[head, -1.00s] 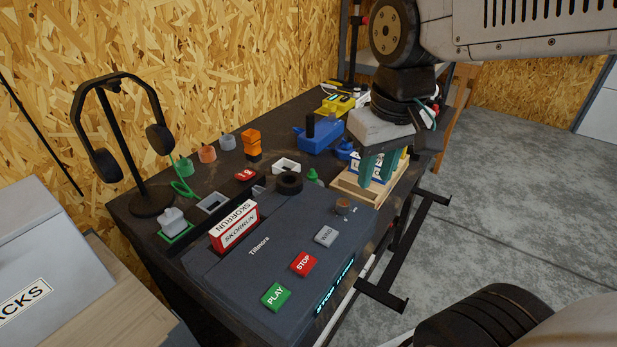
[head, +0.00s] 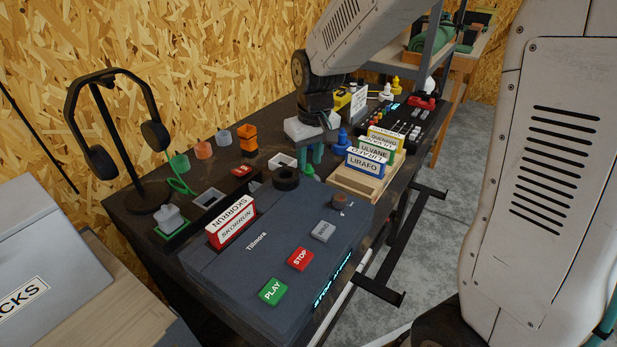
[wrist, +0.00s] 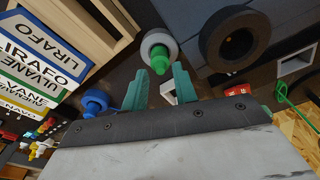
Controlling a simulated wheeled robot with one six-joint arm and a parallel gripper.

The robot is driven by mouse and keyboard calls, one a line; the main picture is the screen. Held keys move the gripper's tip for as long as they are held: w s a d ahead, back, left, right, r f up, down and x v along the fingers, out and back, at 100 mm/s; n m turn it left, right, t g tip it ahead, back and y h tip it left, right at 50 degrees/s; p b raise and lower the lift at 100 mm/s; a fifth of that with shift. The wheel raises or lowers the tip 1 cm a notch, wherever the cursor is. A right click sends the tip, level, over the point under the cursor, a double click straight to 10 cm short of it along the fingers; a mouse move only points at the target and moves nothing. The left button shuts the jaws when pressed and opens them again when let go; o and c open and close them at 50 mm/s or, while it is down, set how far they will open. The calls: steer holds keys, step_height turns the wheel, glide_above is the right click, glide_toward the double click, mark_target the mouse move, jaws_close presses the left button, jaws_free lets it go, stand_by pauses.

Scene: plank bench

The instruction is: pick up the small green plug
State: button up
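The small green plug (head: 308,171) stands on the dark bench between the black ring and the wooden crate, partly hidden by my gripper in the head view. In the wrist view the green plug (wrist: 161,58) shows a knob with a pale round part behind it, just beyond the fingertips. My gripper (head: 311,161) points down above the plug. In the wrist view my gripper (wrist: 161,72) has its two teal fingers apart, with nothing held between them. The plug lines up with the gap; I see no contact.
A black ring (head: 286,177) sits on the tape player (head: 265,265) close by. A white square frame (head: 281,160) is left of the fingers. A blue plug (wrist: 95,102) and the wooden crate (head: 352,184) with labelled cassettes stand to the right in the head view.

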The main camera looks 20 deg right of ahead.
mark_target(309, 165)
step_height(309, 165, down, 3)
steer(key=shift+w+f, duration=0.1)
steer(key=shift+f, duration=0.05)
steer(key=shift+c, duration=0.3)
jaws_close()
